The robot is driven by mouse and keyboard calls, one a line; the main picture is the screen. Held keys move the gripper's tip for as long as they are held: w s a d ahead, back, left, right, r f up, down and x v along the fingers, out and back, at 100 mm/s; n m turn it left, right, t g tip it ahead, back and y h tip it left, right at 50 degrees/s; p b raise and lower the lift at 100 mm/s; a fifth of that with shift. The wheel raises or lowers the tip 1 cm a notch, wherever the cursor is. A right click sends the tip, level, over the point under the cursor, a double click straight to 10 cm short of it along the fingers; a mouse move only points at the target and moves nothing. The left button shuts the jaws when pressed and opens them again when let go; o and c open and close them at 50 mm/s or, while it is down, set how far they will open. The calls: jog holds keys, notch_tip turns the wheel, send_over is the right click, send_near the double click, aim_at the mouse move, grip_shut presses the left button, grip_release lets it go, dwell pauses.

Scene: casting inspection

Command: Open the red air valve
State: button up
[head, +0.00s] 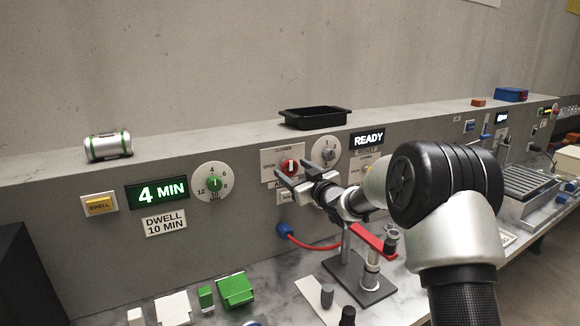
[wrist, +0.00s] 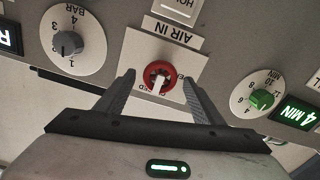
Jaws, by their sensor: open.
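The red air valve (head: 290,166) is a round red knob with a pale handle on a white plate, set in the grey panel wall. The plate reads CLOSED at the top and OPEN at the left in the head view. The handle stands about upright, toward CLOSED. In the head view my gripper (head: 283,178) partly covers the plate; contact cannot be told.
A pressure dial (head: 327,152) and a READY display (head: 368,139) are right of the valve. A green-knob dwell dial (head: 212,183) is left. A black tray (head: 315,118) lies on the ledge above. A red hose (head: 314,244) and a stand with a red lever (head: 372,240) are below.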

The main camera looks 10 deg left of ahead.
jog(key=shift+x, duration=1.25)
jog(key=c, duration=1.1)
jog(key=shift+o, duration=0.3)
